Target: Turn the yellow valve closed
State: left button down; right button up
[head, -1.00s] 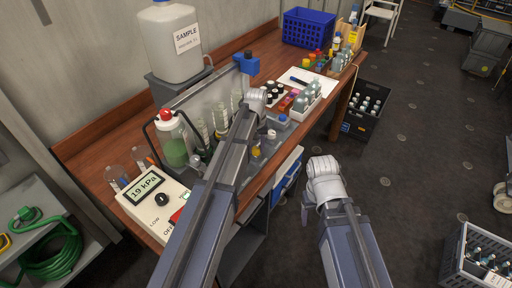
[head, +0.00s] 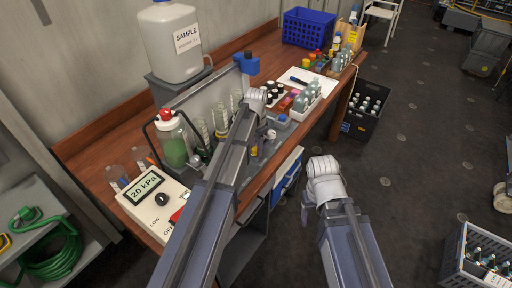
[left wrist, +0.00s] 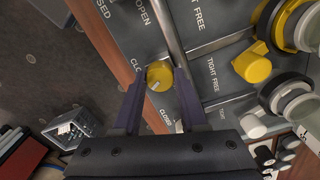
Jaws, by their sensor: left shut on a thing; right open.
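The yellow valve (left wrist: 160,76) is a small round knob on a grey panel (left wrist: 190,60) in the left wrist view. A pale mark shows on its face. A partly covered "CLO" label is to its left and a "CLOSED" label is just below it. My left gripper (left wrist: 159,88) has one finger on each side of the knob and is shut on it. In the head view my left arm reaches over the bench and hides the knob. My right gripper (head: 306,208) hangs in front of the bench, open, mostly hidden behind its wrist.
A meter box (head: 155,200) reading 20 kPa stands at the bench's near end. A green bottle (head: 173,145) and glass tubes stand beside the panel. A white tray of bottles (head: 308,108) lies beyond my left wrist. A second yellow knob (left wrist: 252,62) is right of the gripped one.

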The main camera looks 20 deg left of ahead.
pick_arm(q)
jog(key=m, duration=0.5)
jog(key=shift+m, duration=0.3)
dwell(0.5)
jog(key=shift+c, duration=2.2)
grip_release()
jog(key=shift+r, duration=0.1)
notch_tip(320, 180, up, 8)
jog(key=p, duration=0.8)
jog(key=shift+f, duration=0.2)
